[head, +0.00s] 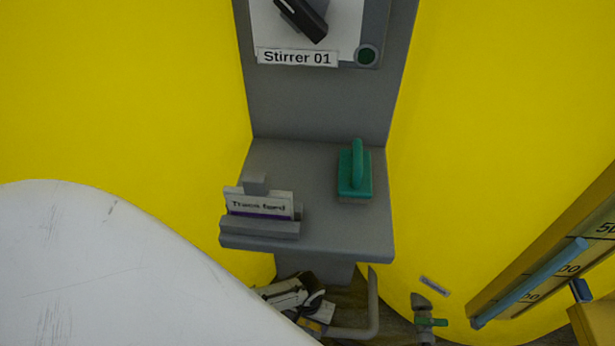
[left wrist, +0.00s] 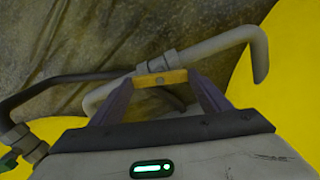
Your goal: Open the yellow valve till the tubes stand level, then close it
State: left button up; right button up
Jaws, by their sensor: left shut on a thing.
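The yellow valve (left wrist: 162,78) sits on a grey pipe (left wrist: 240,40) in the left wrist view. My left gripper (left wrist: 160,90) has its two fingers at either end of the yellow handle and is shut on it. In the head view, my left gripper (head: 300,298) is low in the middle, below the shelf, partly behind my white arm. A blue tube (head: 530,284) on a yellow scale board (head: 490,293) shows at the lower right. My right gripper is not in view.
A grey shelf (head: 330,240) above the gripper holds a card in a holder (head: 260,228) and a green-handled block (head: 355,178). The Stirrer 01 panel (head: 300,57) is above. A green-handled valve (head: 430,322) stands right of the pipe. Yellow tanks (head: 480,130) flank the shelf.

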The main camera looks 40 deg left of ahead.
pick_arm(q)
jog(key=m, duration=0.2)
jog(key=shift+m, duration=0.4)
jog(key=m, duration=0.4)
jog(key=shift+p, duration=0.3)
jog(key=m, duration=0.4)
jog(key=shift+m, duration=2.2)
jog(key=o, duration=1.1)
jog(key=shift+c, duration=0.2)
